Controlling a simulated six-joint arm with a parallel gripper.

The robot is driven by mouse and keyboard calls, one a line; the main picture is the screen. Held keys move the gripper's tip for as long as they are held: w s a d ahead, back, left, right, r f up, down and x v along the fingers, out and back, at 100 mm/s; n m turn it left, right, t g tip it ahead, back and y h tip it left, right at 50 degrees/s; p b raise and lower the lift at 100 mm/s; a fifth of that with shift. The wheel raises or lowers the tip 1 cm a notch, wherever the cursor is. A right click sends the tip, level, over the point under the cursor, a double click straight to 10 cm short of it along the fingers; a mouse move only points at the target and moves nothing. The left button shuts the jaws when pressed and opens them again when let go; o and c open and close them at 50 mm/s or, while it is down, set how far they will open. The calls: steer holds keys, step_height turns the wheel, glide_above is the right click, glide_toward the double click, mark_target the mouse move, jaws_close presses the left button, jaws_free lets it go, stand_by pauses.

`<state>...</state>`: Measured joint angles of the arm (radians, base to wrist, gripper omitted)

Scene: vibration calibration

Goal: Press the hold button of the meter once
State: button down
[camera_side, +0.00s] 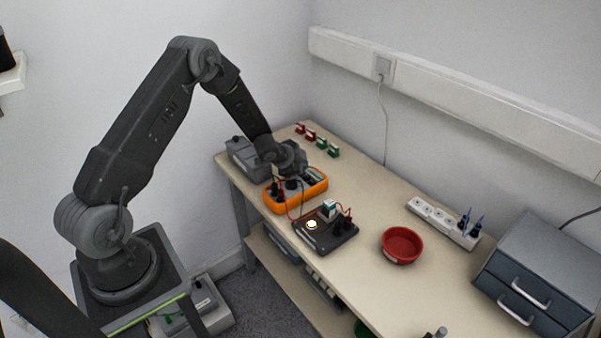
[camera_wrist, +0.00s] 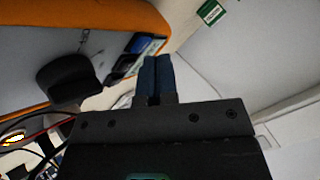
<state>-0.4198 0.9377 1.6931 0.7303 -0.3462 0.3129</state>
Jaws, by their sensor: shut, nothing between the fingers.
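The orange meter (camera_side: 317,191) lies on the bench in the side view, with my gripper right over it and hiding part of its face. In the wrist view the meter's orange rim (camera_wrist: 75,12) runs along the upper left, with a dark dial (camera_wrist: 70,82) on its face. Dark and blue keys (camera_wrist: 141,43) and part of a pale display show just above my fingertips. My gripper (camera_wrist: 155,58) is shut and empty, its two blue fingers together close to these keys. I cannot tell which key is the hold button, or whether the fingers touch the meter.
A dark box with a lit round spot (camera_side: 330,238) stands in front of the meter, with red and black leads between. A grey device (camera_side: 243,158) is behind it to the left. A red bowl (camera_side: 402,245), a power strip (camera_side: 432,219) and grey drawers (camera_side: 540,275) are to the right.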

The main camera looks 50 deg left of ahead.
steer(key=shift+f, duration=0.5)
stand_by(0.9)
steer(key=shift+r, duration=0.85)
steer(key=shift+r, duration=2.55)
